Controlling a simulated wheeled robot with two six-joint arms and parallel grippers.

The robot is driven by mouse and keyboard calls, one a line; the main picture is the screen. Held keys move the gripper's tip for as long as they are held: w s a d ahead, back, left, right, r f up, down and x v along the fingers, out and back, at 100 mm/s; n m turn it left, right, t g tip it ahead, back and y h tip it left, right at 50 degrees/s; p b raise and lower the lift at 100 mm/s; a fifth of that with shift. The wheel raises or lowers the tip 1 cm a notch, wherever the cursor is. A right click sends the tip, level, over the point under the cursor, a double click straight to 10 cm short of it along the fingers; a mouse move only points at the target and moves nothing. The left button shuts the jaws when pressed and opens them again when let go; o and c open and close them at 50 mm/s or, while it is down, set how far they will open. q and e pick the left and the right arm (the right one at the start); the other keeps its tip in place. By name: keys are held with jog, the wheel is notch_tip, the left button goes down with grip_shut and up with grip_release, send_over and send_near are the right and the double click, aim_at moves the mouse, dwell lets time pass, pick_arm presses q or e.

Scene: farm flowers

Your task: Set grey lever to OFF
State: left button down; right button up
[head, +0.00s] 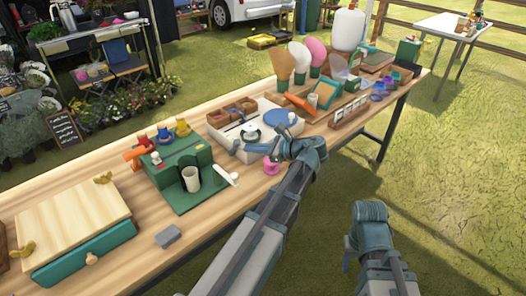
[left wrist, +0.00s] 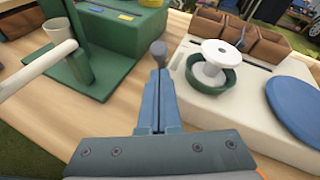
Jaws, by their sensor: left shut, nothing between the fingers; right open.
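A small grey lever with a round knob (left wrist: 158,48) stands just beyond my left fingertips in the left wrist view. It appears to touch or nearly touch them; its base is hidden behind the fingers. In the head view I cannot make it out clearly. My left gripper (head: 243,149) is shut and empty, at the front of the white box (head: 251,156), beside the green machine (head: 184,165). Its closed blue fingers also show in the left wrist view (left wrist: 157,78). My right gripper (head: 349,258) is open and empty, over the grass in front of the table. No OFF marking is readable.
The green machine has a white handle (head: 226,175) and a pale cup (head: 191,179). The white box carries a white spool (left wrist: 218,58) in a green dish and a blue disc (left wrist: 296,106). A pink item (head: 271,166) sits close by my left gripper.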

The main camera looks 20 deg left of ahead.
pick_arm(q)
jog(key=shift+a+r, duration=0.2)
jog(key=shift+a, duration=0.3)
